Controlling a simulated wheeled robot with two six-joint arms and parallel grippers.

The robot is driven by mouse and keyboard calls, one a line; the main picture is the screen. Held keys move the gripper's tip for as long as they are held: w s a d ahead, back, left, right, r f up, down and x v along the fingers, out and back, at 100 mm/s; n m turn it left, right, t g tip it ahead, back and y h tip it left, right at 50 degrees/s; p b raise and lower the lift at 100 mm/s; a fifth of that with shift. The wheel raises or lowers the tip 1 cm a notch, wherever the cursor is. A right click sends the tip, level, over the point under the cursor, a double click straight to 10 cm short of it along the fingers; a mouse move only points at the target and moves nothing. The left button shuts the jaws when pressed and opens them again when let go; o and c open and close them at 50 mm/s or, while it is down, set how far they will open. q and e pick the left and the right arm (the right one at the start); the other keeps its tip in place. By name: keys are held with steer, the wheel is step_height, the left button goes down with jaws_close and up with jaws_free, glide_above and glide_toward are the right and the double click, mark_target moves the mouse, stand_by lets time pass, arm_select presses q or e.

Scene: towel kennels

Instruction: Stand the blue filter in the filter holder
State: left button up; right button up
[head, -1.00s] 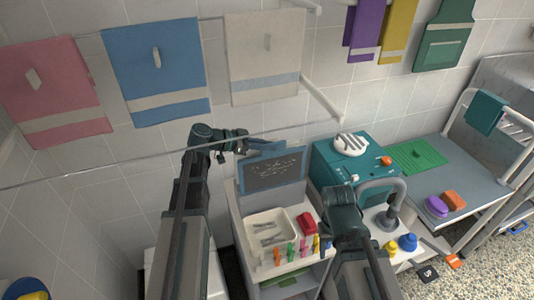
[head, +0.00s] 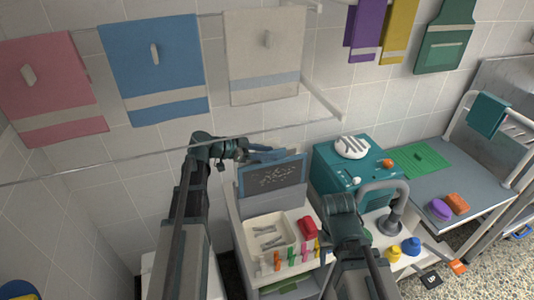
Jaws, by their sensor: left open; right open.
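A flat panel with a blue frame and a dark, grey-speckled face (head: 272,176) stands upright at the back of the white cart; it looks like the blue filter.
The cart holds a white tray (head: 248,231) of metal tools, a red object (head: 307,227) and several coloured clips. A teal machine (head: 330,160) stands right of the panel, beside a grey tap (head: 397,205). Towels hang above. A grey table (head: 462,180) is at right.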

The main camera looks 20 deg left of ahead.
arm_select(q)
steer(key=shift+a+r+p, duration=0.1)
steer(key=shift+r+p, duration=0.2)
steer(key=p+v, duration=0.4)
steer(key=v, duration=0.6)
steer(key=shift+s+a+r, duration=0.1)
steer(key=shift+s+a, duration=0.05)
steer(key=shift+a, duration=0.05)
steer(key=s+d+f+n+g+y, duration=0.1)
steer(key=s+d+f+g+y, duration=0.2)
steer(key=d, duration=0.4)
steer(key=s+d+f+n+g+y, duration=0.1)
steer(key=s+d+f+g, duration=0.3)
steer(key=d, duration=0.4)
steer(key=s+d+f+n+y, duration=0.2)
steer(key=s+d+f+y, duration=0.1)
steer(key=s, duration=0.3)
steer(key=s+d+f+n+y, duration=0.3)
steer(key=s+y, duration=0.2)
steer(key=shift+s+d+g+y, duration=0.3)
steer(key=shift+s+g, duration=0.05)
steer(key=shift+g, duration=0.05)
